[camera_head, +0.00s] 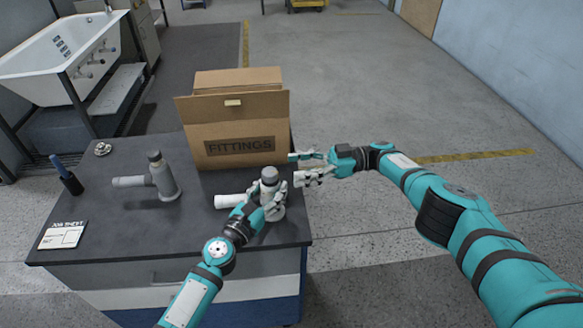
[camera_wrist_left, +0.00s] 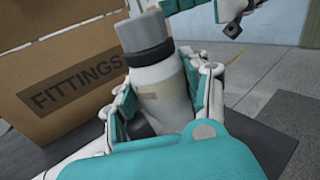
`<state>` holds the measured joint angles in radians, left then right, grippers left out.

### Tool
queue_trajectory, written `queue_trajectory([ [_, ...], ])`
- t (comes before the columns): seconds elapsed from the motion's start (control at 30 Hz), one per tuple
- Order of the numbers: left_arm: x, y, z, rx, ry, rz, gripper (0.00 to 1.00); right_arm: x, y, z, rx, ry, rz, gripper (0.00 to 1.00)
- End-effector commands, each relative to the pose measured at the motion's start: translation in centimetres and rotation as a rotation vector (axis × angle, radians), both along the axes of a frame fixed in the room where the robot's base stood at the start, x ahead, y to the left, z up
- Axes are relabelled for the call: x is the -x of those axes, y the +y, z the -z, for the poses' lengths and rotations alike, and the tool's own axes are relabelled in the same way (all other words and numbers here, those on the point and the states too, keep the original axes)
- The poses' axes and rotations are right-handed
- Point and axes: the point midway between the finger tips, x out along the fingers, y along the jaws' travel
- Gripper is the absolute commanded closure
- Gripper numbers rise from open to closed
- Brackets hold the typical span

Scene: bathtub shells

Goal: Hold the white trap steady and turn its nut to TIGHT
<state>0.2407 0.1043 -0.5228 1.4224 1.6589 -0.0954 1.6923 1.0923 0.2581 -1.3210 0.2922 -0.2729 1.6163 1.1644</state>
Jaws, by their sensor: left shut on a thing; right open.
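The white trap (camera_head: 231,200) stands upright near the right end of the dark bench, its side pipe pointing left. Its grey nut (camera_head: 269,175) is on top; in the left wrist view the nut (camera_wrist_left: 145,37) sits above the white body (camera_wrist_left: 160,90). A label on the body is too blurred to read. My left gripper (camera_head: 262,204) is shut on the trap's body, with fingers on both sides. My right gripper (camera_head: 305,168) is open and empty, to the right of the nut and apart from it. The nut's TIGHT mark cannot be made out.
A FITTINGS box (camera_head: 238,128) stands behind the trap. A grey trap (camera_head: 162,178) is on the bench's left half. A job sheet (camera_head: 62,235), a dark holder with a blue-handled tool (camera_head: 68,177) and a small metal part (camera_head: 102,149) lie farther left. The front middle is clear.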

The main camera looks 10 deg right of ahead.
Motion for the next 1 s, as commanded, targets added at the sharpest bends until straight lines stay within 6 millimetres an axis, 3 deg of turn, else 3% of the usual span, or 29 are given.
queue_trajectory([
  [0.27, 0.0, 0.0, 0.1, -0.001, 0.0, -0.001, 0.91, 0.0, 0.0, 0.0, 0.0, -0.001, 0.0, 0.41],
  [0.3, 0.0, 0.0, 0.1, -0.001, 0.0, -0.001, 0.52, 0.0, 0.0, 0.0, 0.0, -0.001, 0.0, 0.41],
  [0.5, 0.0, 0.1, 0.1, -0.001, 0.0, -0.001, 0.26, 0.0, 0.0, 0.0, 0.0, -0.001, 0.0, 0.41],
  [0.83, 0.2, 0.3, 0.0, -0.002, 0.0, -0.002, 0.26, 0.0, 0.0, 0.0, 0.0, 0.0, 0.0, 0.41],
  [1.0, 1.8, 1.5, 0.1, -0.009, -0.003, -0.001, 0.26, 0.0, 0.0, 0.0, 0.0, 0.0, 0.0, 0.41],
])
